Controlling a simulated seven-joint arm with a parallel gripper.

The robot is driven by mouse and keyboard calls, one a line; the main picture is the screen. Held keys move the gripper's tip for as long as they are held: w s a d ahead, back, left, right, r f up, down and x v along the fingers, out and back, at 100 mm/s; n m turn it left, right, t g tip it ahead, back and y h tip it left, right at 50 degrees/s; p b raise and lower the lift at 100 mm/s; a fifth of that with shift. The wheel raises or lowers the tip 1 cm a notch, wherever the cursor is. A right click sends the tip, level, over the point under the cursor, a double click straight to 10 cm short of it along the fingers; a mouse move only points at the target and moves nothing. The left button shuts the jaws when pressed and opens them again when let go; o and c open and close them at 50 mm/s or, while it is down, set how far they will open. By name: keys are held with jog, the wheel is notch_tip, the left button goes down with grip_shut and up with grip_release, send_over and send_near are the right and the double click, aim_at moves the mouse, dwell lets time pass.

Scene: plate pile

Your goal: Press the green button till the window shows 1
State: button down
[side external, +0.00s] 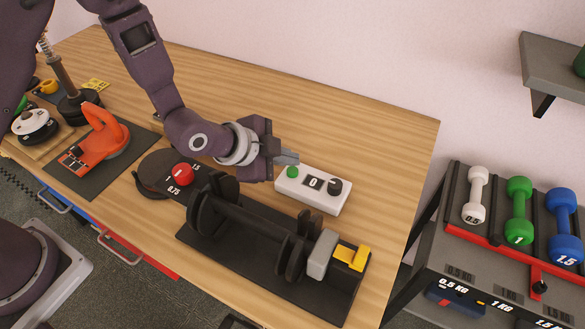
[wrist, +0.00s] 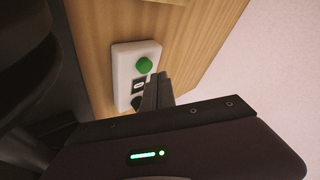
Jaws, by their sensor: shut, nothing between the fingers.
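A white counter box (side external: 316,202) lies on the wooden table. It bears a green button (side external: 292,171), a dark window (side external: 313,183) that reads 0, and a black knob (side external: 335,186). In the wrist view the box (wrist: 123,62) shows the green button (wrist: 144,65) clear of the fingers, while the small window (wrist: 138,86) lies close beside them. My gripper (side external: 290,159) is shut and empty, with its fingertips just behind and above the button's end of the box. The fingers (wrist: 157,90) also show in the wrist view. Contact with the button is not visible.
A black dumbbell rack (side external: 335,300) with dark plates, a grey block and a yellow clip lies in front of the box. A red knob (side external: 182,173) is to its left. An orange device (side external: 100,140) stands further left. The table behind the box is clear.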

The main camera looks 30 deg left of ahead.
aim_at(288, 172)
jog(key=shift+f, duration=0.45)
jog(key=shift+f, duration=0.45)
dwell(0.6)
jog(key=shift+r, duration=0.9)
jog(key=shift+r, duration=0.1)
jog(key=shift+r, duration=2.45)
